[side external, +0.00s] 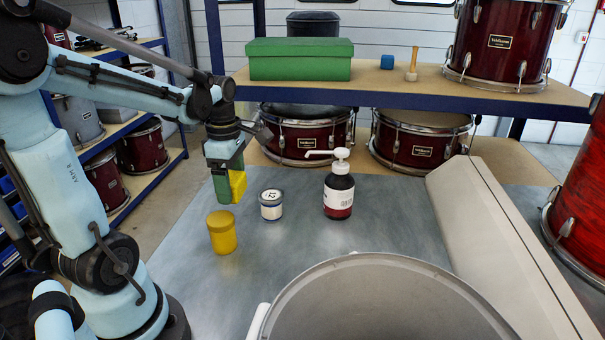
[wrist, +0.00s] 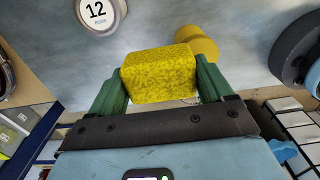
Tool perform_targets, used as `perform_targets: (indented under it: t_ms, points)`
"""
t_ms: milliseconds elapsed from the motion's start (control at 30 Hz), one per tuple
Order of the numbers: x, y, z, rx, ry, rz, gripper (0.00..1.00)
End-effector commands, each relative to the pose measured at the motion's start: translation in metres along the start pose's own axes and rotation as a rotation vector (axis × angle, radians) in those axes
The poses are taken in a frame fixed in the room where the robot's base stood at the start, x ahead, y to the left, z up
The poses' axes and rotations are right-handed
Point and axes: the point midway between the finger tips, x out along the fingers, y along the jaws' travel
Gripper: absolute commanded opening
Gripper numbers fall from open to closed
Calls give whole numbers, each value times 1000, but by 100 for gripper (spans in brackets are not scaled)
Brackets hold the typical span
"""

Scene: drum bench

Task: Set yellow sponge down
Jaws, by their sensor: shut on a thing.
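The yellow sponge (wrist: 158,76) is a speckled block between the two green fingers of my gripper (wrist: 160,88) in the wrist view. My gripper is shut on it. In the side external view the sponge (side external: 238,186) shows at the right side of my gripper (side external: 226,186), held above the grey bench top (side external: 290,240). A yellow jar (side external: 222,232) stands upright on the bench just below and slightly left of the sponge; part of it (wrist: 200,44) shows behind the sponge in the wrist view.
A white tin (side external: 271,205) labelled 12 and a dark pump bottle (side external: 339,190) stand right of my gripper. A large grey drum shell (side external: 385,300) fills the front. A shelf with a green box (side external: 300,60) runs behind. Bare bench lies between the jar and the shell.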

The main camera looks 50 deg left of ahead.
Motion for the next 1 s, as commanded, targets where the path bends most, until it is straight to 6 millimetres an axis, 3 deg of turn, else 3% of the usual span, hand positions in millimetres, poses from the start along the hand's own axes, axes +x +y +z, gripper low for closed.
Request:
perform_targets:
  t_ms: [300,500,733,1000]
  points:
    - [39,30,-59,-8,0,0,52]
    - [58,44,-86,-4,0,0,52]
    - [68,48,-95,0,0,0,52]
    - [98,48,-94,0,0,0,52]
